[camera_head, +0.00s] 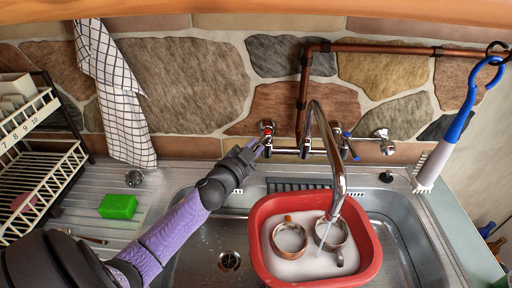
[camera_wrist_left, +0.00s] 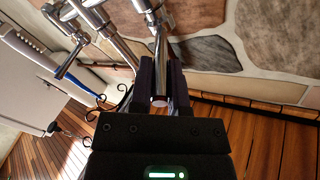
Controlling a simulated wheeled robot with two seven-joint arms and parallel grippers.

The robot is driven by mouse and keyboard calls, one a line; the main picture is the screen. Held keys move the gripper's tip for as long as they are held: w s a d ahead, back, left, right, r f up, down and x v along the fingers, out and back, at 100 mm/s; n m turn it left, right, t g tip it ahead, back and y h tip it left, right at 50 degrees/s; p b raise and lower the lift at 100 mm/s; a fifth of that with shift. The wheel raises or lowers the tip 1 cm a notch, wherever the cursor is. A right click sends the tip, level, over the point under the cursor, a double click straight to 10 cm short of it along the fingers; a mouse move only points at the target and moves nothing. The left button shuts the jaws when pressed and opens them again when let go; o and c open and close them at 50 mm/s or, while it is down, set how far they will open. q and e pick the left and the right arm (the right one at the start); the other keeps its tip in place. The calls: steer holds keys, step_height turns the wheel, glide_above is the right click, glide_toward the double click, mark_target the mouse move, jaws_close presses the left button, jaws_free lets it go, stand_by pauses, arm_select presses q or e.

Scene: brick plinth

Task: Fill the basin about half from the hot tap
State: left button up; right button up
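The red basin (camera_head: 262,225) stands in the sink under the chrome spout (camera_head: 328,145). A thin stream of water (camera_head: 325,234) falls from the spout into it. Cloudy, whitish water (camera_head: 298,267) lies in the basin around two round mugs (camera_head: 290,240); its exact depth is hard to judge. The hot tap (camera_head: 267,128), with a red mark, is on the wall at left of the spout. My left gripper (camera_head: 254,148) is at this tap. In the left wrist view its fingers (camera_wrist_left: 161,88) close around the chrome tap lever (camera_wrist_left: 160,55). My right gripper is out of view.
The blue-marked cold tap (camera_head: 347,140) is right of the spout. A green sponge (camera_head: 118,206) lies on the drainer beside a dish rack (camera_head: 45,175). A checked towel (camera_head: 115,95) hangs behind. A blue-handled brush (camera_head: 455,125) hangs at right.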

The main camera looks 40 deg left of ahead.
arm_select(q)
steer(key=o, duration=0.4)
steer(key=s+d, duration=0.1)
steer(key=s, duration=0.9)
steer(key=shift+p, duration=0.4)
